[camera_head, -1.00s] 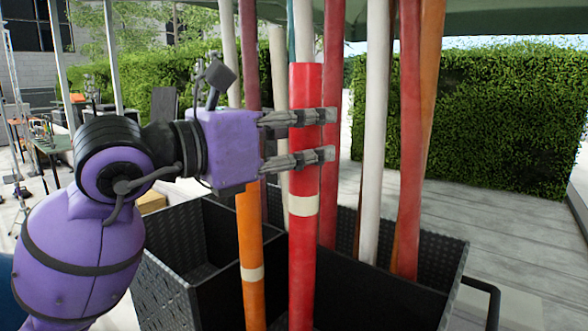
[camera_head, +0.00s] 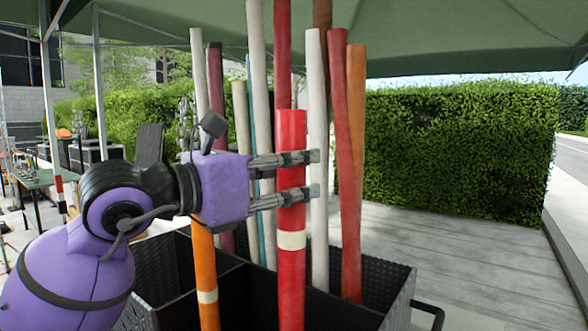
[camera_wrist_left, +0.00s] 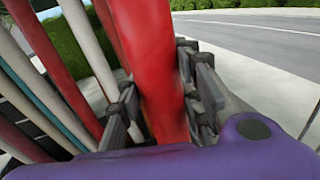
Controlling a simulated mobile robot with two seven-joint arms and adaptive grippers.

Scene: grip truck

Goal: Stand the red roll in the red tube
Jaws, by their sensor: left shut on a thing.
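The red roll (camera_head: 291,268) is a long upright red cylinder with a pale band. My left gripper (camera_head: 300,175) is shut around its upper part, below the top end. The roll's lower end runs out of the head view at the bottom, so what it stands on or in is hidden. The roll (camera_wrist_left: 155,65) also fills the middle of the left wrist view, between the fingers (camera_wrist_left: 165,115). I cannot pick out a separate red tube for certain. My right gripper is not in view.
A black ribbed crate (camera_head: 395,300) with compartments holds several tall rolls behind mine. An orange roll (camera_head: 206,270) stands left, a white one (camera_head: 318,240) and a red one (camera_head: 350,225) right. Grey decking (camera_head: 450,250) and a hedge (camera_head: 460,150) lie beyond, with free room right.

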